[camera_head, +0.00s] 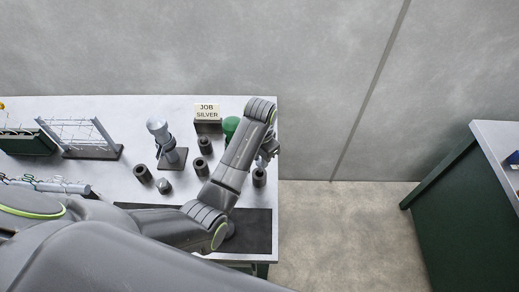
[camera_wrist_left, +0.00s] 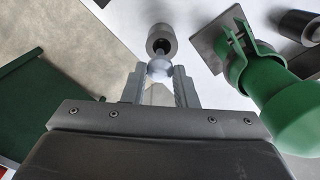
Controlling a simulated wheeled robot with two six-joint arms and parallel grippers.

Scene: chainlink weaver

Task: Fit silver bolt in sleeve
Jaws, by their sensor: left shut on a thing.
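My left arm reaches across the table in the head view, and its gripper (camera_head: 267,155) is over the right end. In the left wrist view that gripper (camera_wrist_left: 159,84) is shut on a silver bolt (camera_wrist_left: 158,69), whose pale rounded head shows between the fingers. A grey sleeve (camera_wrist_left: 161,36) with a dark opening lies right beyond the bolt. It also shows in the head view as a short dark cylinder (camera_head: 259,178) just below the gripper. Whether the bolt's tip is in the opening cannot be told. My right gripper is not in view.
A "JOB SILVER" sign (camera_head: 207,111) stands at the back, near a green holder (camera_head: 231,125) that is large in the wrist view (camera_wrist_left: 290,110). Several dark cylinders, a grey stand (camera_head: 158,128) and a wire rack (camera_head: 82,134) share the table. The table's right edge is close.

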